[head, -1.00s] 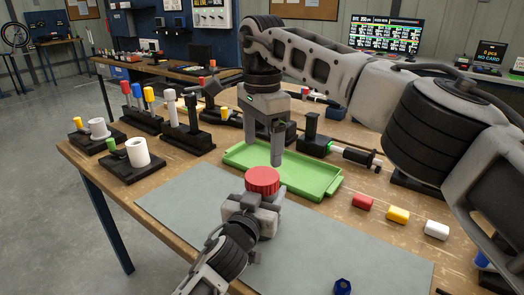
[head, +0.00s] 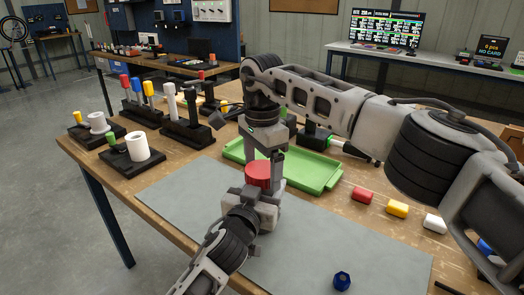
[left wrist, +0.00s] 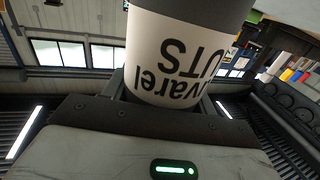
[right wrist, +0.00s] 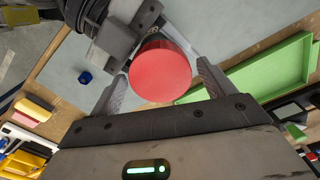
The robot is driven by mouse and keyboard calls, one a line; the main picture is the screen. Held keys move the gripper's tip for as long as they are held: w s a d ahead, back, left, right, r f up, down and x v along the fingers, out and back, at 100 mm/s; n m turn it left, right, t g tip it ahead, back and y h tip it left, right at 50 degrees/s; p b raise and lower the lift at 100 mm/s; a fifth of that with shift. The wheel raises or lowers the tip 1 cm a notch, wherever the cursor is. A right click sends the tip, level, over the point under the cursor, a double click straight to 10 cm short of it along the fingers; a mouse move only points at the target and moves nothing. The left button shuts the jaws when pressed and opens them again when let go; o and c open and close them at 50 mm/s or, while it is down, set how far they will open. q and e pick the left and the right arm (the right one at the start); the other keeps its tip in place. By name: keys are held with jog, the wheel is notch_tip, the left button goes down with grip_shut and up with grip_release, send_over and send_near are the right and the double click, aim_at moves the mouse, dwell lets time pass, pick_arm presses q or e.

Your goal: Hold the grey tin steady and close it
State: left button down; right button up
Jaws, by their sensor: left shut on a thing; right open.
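The grey tin, with a white label and black lettering, shows in the left wrist view (left wrist: 185,55). My left gripper (head: 250,205) is shut around it above the grey mat and hides most of it in the head view. The red lid (head: 258,173) sits on top of the tin; I cannot tell how far it is seated. My right gripper (head: 265,165) points down over the lid. In the right wrist view its open fingers stand on either side of the red lid (right wrist: 160,72), with gaps visible.
A green tray (head: 325,178) lies just behind the tin. Red, yellow and white cylinders (head: 397,209) lie to the right. A blue nut-like piece (head: 342,281) lies on the grey mat (head: 310,240). Black stands with a white roll (head: 138,147) are at the left.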

jog(key=shift+f, duration=0.25)
jog(key=c, duration=1)
jog(key=m, duration=0.3)
jog(key=shift+m, duration=0.3)
jog(key=o, duration=1.1)
jog(key=shift+r, duration=0.1)
